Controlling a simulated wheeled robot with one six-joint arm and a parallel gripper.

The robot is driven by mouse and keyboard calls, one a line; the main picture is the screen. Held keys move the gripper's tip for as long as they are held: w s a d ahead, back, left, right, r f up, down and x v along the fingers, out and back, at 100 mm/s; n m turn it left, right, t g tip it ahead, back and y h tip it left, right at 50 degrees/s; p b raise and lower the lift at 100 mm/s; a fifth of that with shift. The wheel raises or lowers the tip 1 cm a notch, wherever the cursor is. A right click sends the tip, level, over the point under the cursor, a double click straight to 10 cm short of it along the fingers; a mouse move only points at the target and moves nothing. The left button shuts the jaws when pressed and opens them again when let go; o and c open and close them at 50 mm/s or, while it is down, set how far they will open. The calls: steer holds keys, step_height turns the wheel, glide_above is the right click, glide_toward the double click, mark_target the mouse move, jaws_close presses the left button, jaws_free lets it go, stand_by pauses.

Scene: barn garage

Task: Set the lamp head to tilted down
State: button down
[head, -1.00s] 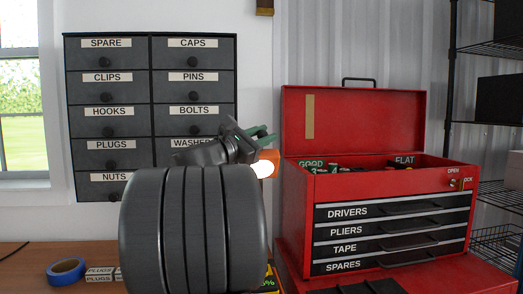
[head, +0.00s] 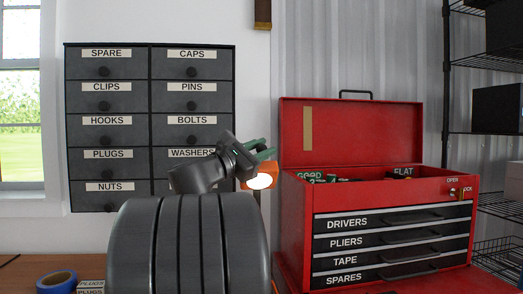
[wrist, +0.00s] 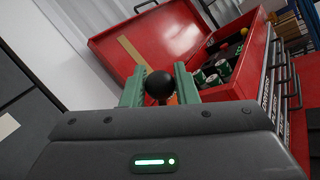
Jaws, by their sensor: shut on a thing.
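The lamp head (head: 243,185) is a small orange shade with a glowing white face, just left of the red toolbox in the head view. Its lit face shows towards me and downward; the exact tilt is hard to judge. My gripper (head: 262,151) is at the top of the lamp head. In the wrist view, the green fingers of my gripper (wrist: 159,88) are shut on a black ball knob (wrist: 160,87). A bit of orange shows behind the knob. The lamp's stem and base are mostly hidden behind my arm.
A red toolbox (head: 297,225) with its lid up stands close on the right. A dark labelled drawer cabinet (head: 110,135) hangs on the wall behind. Blue tape (head: 57,282) lies on the bench at lower left. Wire shelves (head: 490,58) stand at far right.

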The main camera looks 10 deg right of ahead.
steer(key=c, duration=1.3)
jaws_free()
steer(key=shift+f, duration=0.25)
steer(key=shift+o, duration=0.6)
steer(key=shift+s+r, duration=0.1)
steer(key=v, duration=1.3)
steer(key=shift+s+a, duration=0.15)
steer(key=shift+a, duration=0.2)
steer(key=shift+d, duration=0.15)
steer(key=x, duration=1.3)
steer(key=shift+w+d+r, duration=0.1)
steer(key=shift+w+d, duration=0.1)
steer(key=shift+d, duration=0.05)
steer(key=shift+s, duration=0.1)
